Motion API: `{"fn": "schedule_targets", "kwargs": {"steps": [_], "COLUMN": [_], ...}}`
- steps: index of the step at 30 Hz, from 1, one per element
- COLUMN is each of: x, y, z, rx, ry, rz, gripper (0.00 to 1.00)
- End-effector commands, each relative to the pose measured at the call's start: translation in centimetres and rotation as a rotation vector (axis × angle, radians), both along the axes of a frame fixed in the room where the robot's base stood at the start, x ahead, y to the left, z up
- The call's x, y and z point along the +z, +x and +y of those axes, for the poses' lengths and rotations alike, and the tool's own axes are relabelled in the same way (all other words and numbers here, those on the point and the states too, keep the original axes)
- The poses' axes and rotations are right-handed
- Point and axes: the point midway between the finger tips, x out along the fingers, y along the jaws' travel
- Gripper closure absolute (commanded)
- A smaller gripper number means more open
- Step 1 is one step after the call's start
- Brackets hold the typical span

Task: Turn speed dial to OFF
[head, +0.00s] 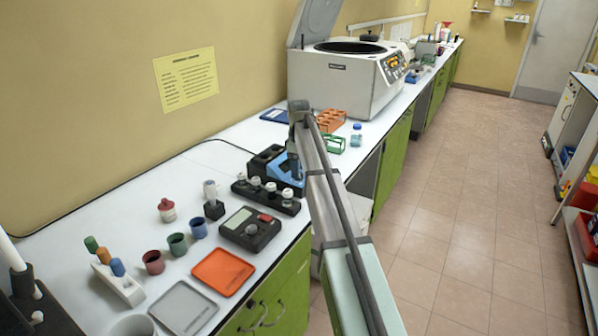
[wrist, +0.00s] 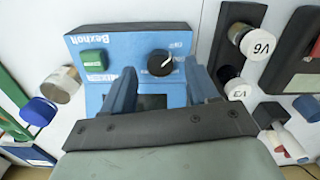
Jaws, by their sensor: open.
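A blue mixer (head: 276,174) with black parts stands on the bench in the head view, partly hidden by my arm. In the wrist view its blue panel (wrist: 125,42) shows upside-down lettering, a green button (wrist: 92,60) and a black round speed dial (wrist: 161,63). The dial's white pointer line points up and right in the wrist picture; the small marks around it are too small to read. Contact with the dial cannot be told.
A black rack of white-capped vials (head: 265,197) stands directly in front of the mixer. A blue-capped vial (wrist: 40,110) lies left in the wrist view. Green (head: 333,143) and orange racks (head: 331,120) and a large centrifuge (head: 345,80) stand beyond.

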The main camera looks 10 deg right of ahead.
Motion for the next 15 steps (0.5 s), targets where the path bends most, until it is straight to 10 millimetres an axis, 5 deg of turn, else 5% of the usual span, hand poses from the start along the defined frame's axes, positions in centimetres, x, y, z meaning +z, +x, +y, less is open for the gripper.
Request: {"fn": "schedule_targets", "kwargs": {"steps": [15], "x": [9.7], "y": [0.1], "z": [0.0], "rx": [0.0], "ry": [0.0], "rz": [-0.002], "gripper": [0.41]}}
